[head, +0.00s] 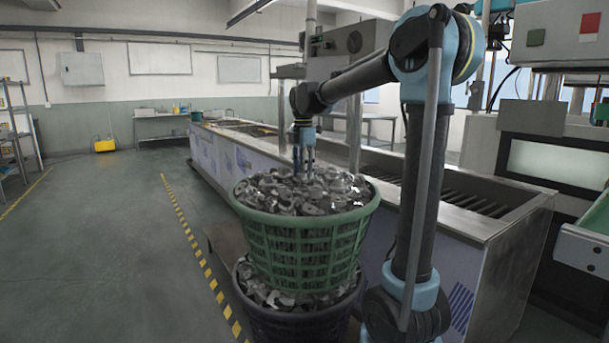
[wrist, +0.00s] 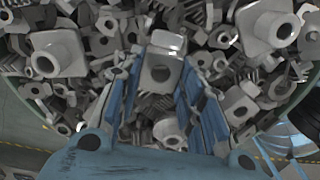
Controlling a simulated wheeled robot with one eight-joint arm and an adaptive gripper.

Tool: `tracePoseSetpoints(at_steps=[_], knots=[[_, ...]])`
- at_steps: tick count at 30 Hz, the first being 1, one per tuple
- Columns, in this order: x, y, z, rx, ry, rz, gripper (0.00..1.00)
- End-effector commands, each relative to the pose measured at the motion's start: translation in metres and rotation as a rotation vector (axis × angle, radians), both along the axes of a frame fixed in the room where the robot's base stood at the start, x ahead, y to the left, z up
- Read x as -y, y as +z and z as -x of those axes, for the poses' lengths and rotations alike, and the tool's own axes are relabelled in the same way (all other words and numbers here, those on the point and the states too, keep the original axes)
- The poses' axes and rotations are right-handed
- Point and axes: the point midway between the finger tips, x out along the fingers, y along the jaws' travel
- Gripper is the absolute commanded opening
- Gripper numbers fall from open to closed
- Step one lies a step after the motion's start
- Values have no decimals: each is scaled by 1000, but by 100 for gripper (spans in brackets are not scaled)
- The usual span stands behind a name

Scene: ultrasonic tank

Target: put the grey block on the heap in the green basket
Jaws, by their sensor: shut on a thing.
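My gripper (head: 304,172) points down into the middle of the heap of grey metal parts (head: 270,193) in the green basket (head: 300,245). In the wrist view its blue fingers (wrist: 164,80) are shut on a grey block (wrist: 163,66) with a round hole in its face. The block is at the level of the heap, with other parts close around it. I cannot tell whether it touches them. In the head view the block cannot be made out between the fingertips and the heap.
The green basket stands on a dark basket (head: 295,322) also filled with metal parts. A long metal tank (head: 470,228) runs behind and to the right. The floor at left is open, with a yellow-black stripe (head: 190,235). A yellow object (head: 104,145) stands far left.

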Motion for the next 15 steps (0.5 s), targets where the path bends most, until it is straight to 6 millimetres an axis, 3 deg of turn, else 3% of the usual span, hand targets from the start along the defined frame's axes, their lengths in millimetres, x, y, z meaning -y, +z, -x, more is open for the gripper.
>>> tracePoseSetpoints(at_steps=[3,12,13,15], knots=[[0,-9,0,0,0,0,7],[0,-11,0,0,0,0,7],[0,-11,0,0,0,0,37],[0,-11,0,0,0,0,53]])
